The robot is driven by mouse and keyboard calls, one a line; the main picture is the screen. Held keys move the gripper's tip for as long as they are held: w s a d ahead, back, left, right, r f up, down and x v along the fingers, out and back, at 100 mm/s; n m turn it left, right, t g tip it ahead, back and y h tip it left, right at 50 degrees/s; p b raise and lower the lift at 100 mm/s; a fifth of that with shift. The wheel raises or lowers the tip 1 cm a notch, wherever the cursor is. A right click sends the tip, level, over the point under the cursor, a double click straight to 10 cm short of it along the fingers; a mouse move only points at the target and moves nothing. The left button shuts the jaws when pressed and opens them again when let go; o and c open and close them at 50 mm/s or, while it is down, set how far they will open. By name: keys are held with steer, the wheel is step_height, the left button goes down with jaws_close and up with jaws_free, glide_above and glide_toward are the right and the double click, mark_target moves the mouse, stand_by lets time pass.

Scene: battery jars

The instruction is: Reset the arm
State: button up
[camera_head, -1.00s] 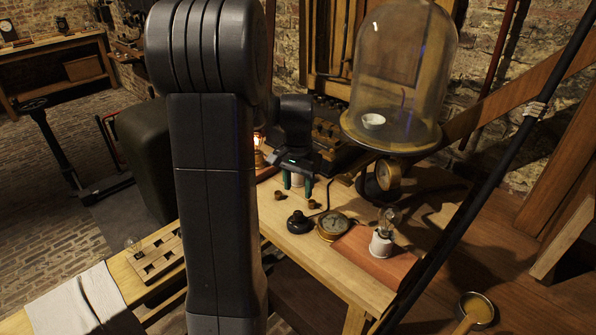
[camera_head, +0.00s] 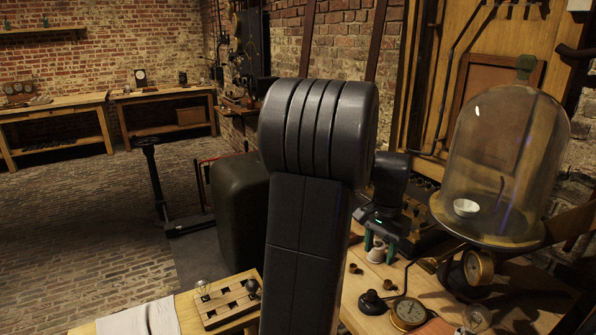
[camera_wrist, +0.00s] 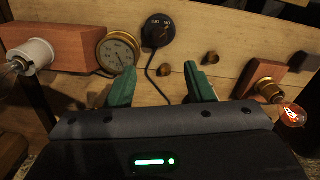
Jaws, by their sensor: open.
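My gripper (camera_head: 376,246) is above the wooden workbench (camera_head: 350,305), with its green fingers pointing down. It is open. My upright arm link covers the middle of the head view and hides part of the bench.
A glass bell jar (camera_head: 500,150) with a white cup (camera_head: 466,207) inside stands at right. A brass gauge (camera_head: 408,313) and black round switch (camera_head: 372,303) are at the bench front. A slotted wooden rack (camera_head: 228,302) and white cloth (camera_head: 140,319) lie at left. Open brick floor is far left.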

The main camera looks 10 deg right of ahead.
mark_target(372, 292)
step_height(372, 292, down, 14)
steer(key=shift+r, duration=0.25)
steer(key=shift+r, duration=0.1)
stand_by(0.4)
